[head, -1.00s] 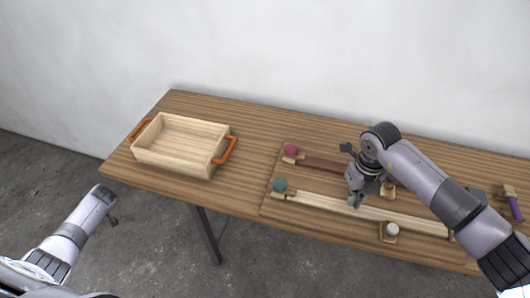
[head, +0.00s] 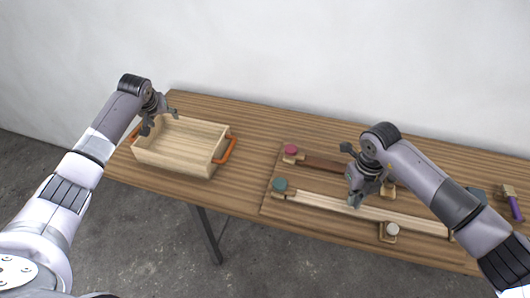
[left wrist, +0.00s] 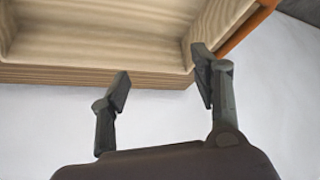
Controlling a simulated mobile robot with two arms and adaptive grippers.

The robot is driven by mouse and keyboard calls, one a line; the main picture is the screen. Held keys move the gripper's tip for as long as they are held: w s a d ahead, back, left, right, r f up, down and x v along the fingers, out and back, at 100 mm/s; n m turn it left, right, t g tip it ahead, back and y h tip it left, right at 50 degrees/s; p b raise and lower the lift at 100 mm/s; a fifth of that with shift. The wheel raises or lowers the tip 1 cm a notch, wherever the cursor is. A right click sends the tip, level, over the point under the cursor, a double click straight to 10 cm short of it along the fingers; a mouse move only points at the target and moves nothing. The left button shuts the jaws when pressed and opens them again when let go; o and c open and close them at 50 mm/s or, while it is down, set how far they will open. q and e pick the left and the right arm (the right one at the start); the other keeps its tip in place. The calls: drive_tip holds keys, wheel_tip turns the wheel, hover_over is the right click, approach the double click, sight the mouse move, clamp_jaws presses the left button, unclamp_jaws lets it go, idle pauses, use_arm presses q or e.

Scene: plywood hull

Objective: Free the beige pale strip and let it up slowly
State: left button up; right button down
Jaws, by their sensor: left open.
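The beige pale strip (head: 409,219) lies along the front of a wooden board on the table. A clamp with a teal knob (head: 280,184) sits at its left end, and one with a whitish knob (head: 392,229) at its front edge. My right gripper (head: 351,175) is over the strips with its fingers spread; its lower finger overlaps the pale strip in the picture, and I cannot tell if it touches. My left gripper (head: 160,122) is open and empty near the tray's back left; its fingers also show in the left wrist view (left wrist: 160,82).
A pale wooden tray (head: 150,159) with orange handles stands on the left of the table (head: 250,122). A dark brown strip (head: 324,164) with a red-knobbed clamp (head: 290,150) lies behind the pale one. A purple-handled brush (head: 515,207) lies far right.

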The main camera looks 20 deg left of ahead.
use_arm(q)
drive_tip(key=d+m+h, duration=0.2)
drive_tip(key=d+m, duration=0.4)
drive_tip(key=d, duration=0.5)
drive_tip(key=m+g+h, duration=0.5)
drive_tip(key=m+g, duration=0.1)
drive_tip(key=m, duration=1.2)
approach(280, 183)
drive_tip(key=x, duration=1)
drive_tip(key=shift+d+f, duration=0.1)
drive_tip(key=shift+c, duration=0.3)
drive_tip(key=c, duration=1.2)
